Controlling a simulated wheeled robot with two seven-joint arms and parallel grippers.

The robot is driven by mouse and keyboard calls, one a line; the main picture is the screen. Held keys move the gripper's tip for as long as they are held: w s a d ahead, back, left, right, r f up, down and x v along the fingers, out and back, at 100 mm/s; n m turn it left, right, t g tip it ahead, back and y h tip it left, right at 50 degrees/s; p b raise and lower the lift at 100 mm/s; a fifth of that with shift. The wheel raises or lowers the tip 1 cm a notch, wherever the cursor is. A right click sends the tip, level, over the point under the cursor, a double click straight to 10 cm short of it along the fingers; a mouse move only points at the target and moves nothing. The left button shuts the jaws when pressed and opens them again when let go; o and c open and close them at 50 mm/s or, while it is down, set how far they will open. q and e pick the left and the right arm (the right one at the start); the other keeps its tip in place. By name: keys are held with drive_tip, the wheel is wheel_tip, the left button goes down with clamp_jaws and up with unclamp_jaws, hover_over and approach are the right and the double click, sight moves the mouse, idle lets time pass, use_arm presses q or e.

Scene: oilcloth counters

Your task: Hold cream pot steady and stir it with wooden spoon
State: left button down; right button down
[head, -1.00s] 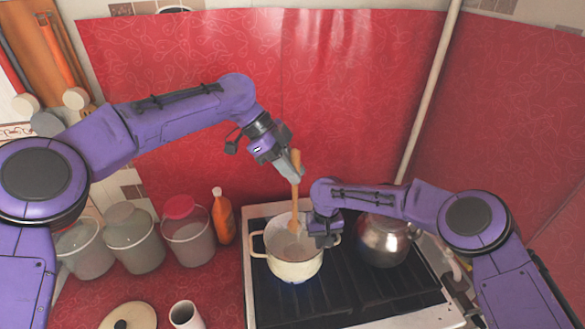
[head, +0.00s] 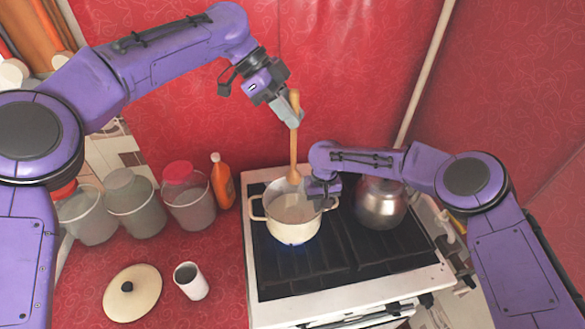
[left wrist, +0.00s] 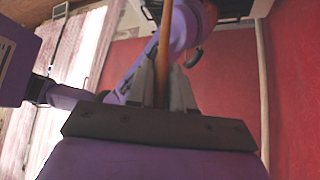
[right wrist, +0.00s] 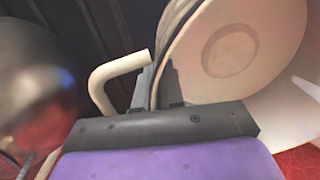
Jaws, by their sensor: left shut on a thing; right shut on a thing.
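The cream pot (head: 292,229) stands upright on the stove's left side, with pale contents inside. My right gripper (head: 322,196) is shut on the pot's right rim beside its handle; the right wrist view shows the rim between the fingers, the cream handle (right wrist: 117,77) and the pot's inside (right wrist: 265,70). My left gripper (head: 289,113) is shut on the upper part of the wooden spoon (head: 294,152), high above the pot. The spoon hangs near upright, its bowl at the pot's far rim; I cannot tell whether its tip is inside. The spoon shaft also shows in the left wrist view (left wrist: 164,50).
A metal kettle (head: 380,204) stands right of the pot, close to my right arm. Left of the stove (head: 355,288) are an orange bottle (head: 222,182), several lidded containers, a pot lid (head: 133,293) and a white cup (head: 191,281). A red wall covering stands behind.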

idle(0.3)
drive_tip(key=c, duration=1.2)
unclamp_jaws()
drive_tip(key=shift+o, duration=0.2)
wheel_tip(320, 180, up, 12)
drive_tip(key=shift+d, duration=0.1)
